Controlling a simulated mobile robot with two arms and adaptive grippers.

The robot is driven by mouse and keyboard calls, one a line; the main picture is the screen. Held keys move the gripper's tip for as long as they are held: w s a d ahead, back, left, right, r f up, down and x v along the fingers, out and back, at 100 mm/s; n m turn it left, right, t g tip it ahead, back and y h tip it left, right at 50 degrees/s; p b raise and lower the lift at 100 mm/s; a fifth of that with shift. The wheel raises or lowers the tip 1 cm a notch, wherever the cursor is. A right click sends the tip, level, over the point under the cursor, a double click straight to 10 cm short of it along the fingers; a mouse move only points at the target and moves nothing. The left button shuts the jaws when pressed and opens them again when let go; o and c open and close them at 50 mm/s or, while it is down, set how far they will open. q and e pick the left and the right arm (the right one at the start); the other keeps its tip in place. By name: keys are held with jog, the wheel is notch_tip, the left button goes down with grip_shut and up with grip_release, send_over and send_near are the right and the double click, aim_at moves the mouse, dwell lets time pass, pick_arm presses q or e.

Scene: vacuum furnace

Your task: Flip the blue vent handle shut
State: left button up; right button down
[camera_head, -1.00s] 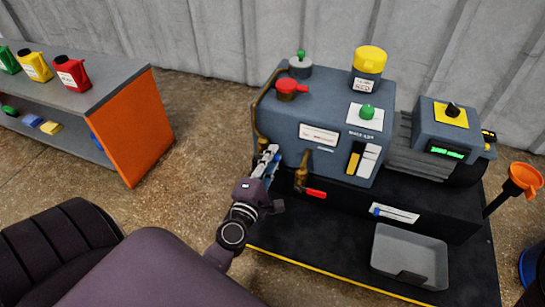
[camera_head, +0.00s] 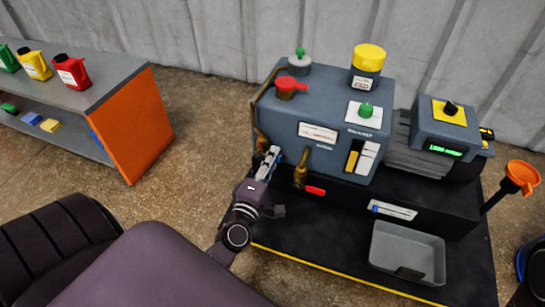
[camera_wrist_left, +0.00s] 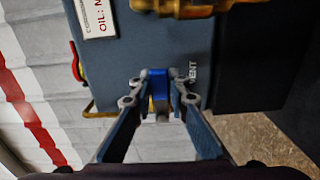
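The blue vent handle (camera_wrist_left: 158,84) sits on the dark blue-grey face of the machine, beside the "VENT" lettering, in the left wrist view. My left gripper (camera_wrist_left: 157,76) has its fingertips close on both sides of the handle and looks shut on it. In the head view my left gripper (camera_head: 270,160) is at the front left side of the machine (camera_head: 330,120), next to a brass valve fitting. There the handle is mostly hidden by the fingers. My right gripper is in neither view.
A brass valve with a red lever (camera_head: 315,190) is just right of the gripper. A grey tray (camera_head: 408,255) sits on the black base at the front right. A shelf with an orange side (camera_head: 140,125) stands at left, with bare floor between.

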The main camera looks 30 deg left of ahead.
pick_arm(q)
jog(key=o, duration=0.4)
jog(key=shift+f, duration=0.1)
jog(key=v, duration=1.2)
